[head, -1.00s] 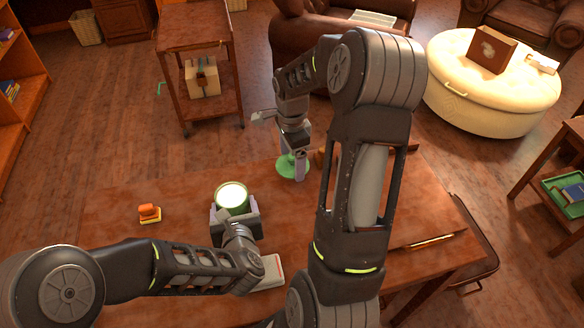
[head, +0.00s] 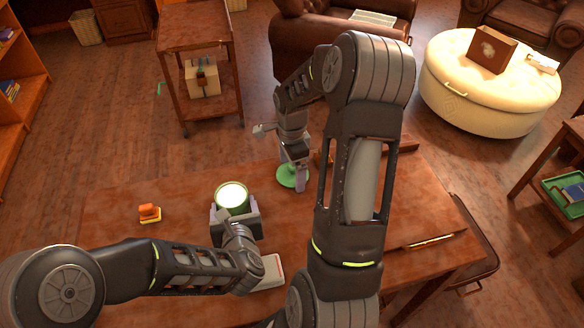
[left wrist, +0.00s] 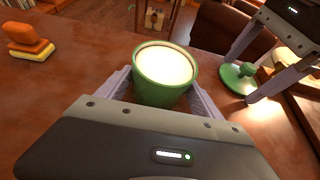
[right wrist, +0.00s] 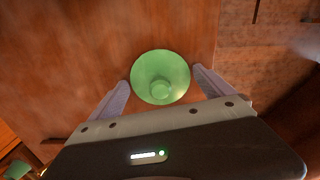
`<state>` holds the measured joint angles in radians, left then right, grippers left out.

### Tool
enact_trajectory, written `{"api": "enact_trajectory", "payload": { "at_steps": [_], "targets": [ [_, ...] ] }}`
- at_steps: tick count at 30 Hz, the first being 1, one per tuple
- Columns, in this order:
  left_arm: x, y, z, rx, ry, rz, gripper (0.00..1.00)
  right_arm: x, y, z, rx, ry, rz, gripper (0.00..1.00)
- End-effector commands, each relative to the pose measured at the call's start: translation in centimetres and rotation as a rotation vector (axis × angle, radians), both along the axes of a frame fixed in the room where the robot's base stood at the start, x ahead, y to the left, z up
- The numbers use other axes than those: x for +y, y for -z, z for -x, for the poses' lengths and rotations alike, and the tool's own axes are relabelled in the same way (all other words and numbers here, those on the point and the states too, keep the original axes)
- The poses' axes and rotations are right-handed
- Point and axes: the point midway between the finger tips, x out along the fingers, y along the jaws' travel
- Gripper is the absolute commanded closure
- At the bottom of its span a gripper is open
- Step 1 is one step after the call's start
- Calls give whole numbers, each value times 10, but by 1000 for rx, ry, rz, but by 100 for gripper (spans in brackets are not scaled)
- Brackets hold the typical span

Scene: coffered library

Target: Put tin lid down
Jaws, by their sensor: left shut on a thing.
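My left gripper (head: 234,216) is shut on the green tin (left wrist: 160,92), with a finger on each side. The tin is upright and its open top glows pale in the head view (head: 231,197). The green lid (head: 290,178) appears to lie flat on the table, knob up, to the right of the tin. It also shows in the left wrist view (left wrist: 238,78). My right gripper (right wrist: 160,77) is over the lid, its fingers open on either side of the rim, well clear of the knob. I cannot tell whether a finger touches the rim.
On the wooden table (head: 130,185), an orange and yellow object (head: 149,213) stands left of the tin. A pale book-like object (head: 270,271) lies near my left forearm. A wooden piece (head: 400,150) is at the back right. A trolley (head: 197,35) stands behind the table.

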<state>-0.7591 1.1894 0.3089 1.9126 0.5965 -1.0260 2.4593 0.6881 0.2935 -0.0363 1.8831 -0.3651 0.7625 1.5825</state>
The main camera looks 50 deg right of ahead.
Motion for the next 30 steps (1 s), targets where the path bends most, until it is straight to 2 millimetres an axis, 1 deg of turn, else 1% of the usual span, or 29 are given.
{"api": "enact_trajectory", "payload": {
  "at_steps": [3,10,14,17,20,27,30],
  "targets": [
    [0,0,0,-1,0,1,60,0,0,0,0,0,0,0],
    [0,0,0,-1,0,1,60,0,-1,0,0,0,0,0],
    [0,-1,0,-1,0,1,60,-1,-8,0,-1,0,2,0],
    [0,-1,0,-1,0,1,60,-1,-20,-1,-2,0,2,0],
    [0,0,0,-1,0,1,60,-1,-38,-1,-4,0,3,0],
    [0,0,0,-1,0,1,60,-1,-88,-1,-5,0,4,0],
    [0,0,0,-1,0,1,60,-1,-105,0,-2,0,2,0]
  ]
}}
